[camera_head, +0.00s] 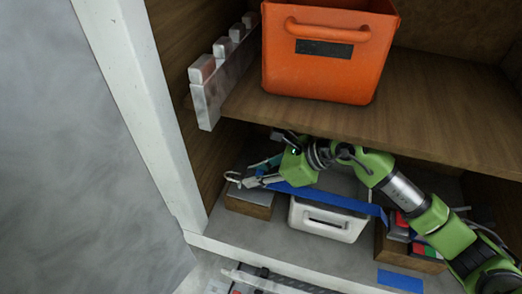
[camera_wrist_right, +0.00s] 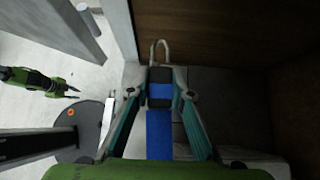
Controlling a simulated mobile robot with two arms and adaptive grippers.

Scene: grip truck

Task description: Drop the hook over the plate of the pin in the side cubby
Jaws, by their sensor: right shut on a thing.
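My right gripper (camera_head: 262,178) reaches in from the right under the wooden shelf. It is shut on the dark, blue-banded end of a strap, which shows in the wrist view (camera_wrist_right: 160,92). A pale metal hook (camera_head: 232,176) sticks out past the fingertips; it is a rounded loop in the wrist view (camera_wrist_right: 160,47). The blue strap (camera_head: 330,199) trails right from the gripper across a white bin. A wooden block with a grey top (camera_head: 250,205) sits below the hook. I cannot make out the pin or its plate. My left gripper (camera_wrist_right: 68,88) shows small in the wrist view, its jaws unclear.
An orange bin (camera_head: 325,75) stands on the shelf (camera_head: 440,110) above the arm. A white bin (camera_head: 325,222) stands right of the wooden block. A post (camera_head: 140,110) borders the cubby at left. Red and green items (camera_head: 425,248) lie at right.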

